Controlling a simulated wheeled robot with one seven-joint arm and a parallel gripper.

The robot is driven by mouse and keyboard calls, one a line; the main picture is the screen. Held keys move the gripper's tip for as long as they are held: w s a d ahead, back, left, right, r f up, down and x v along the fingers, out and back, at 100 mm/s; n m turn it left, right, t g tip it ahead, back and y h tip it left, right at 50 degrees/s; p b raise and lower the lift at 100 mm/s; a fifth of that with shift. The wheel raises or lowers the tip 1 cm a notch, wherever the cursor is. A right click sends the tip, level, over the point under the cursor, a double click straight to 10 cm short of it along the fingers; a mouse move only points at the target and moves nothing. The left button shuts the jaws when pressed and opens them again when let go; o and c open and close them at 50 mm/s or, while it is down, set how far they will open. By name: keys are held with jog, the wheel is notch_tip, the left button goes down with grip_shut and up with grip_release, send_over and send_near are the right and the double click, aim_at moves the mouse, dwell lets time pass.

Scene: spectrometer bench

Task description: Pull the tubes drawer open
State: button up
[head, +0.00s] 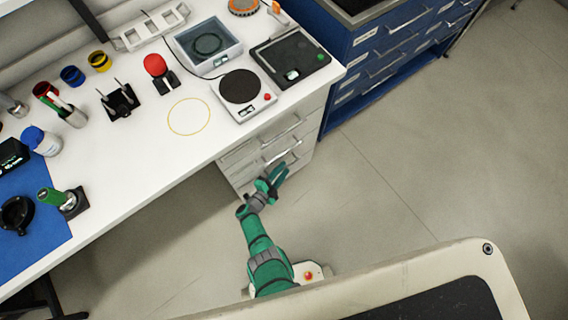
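A white drawer unit (240,156) stands under the right end of the bench. Its stacked drawers have bar handles, including an upper handle (283,130) and a lower handle (281,155). I cannot read any label that marks the tubes drawer. The drawers that show look shut. My green gripper (279,174) is in front of the lower part of this unit, close to the lower handle, and covers part of the front. Its fingers are too small to tell whether they are apart, or whether they touch the handle.
A blue cabinet (345,92) with several labelled drawers stands to the right. The white bench top (146,142) holds a scale (241,91), a hotplate-like dark device (291,57), a grey-blue tray (208,46) and several small items. The floor (420,150) at right is clear.

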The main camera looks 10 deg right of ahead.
jog(key=shift+x, duration=0.95)
grip_shut()
jog(key=shift+s+a, duration=0.1)
jog(key=shift+s, duration=0.05)
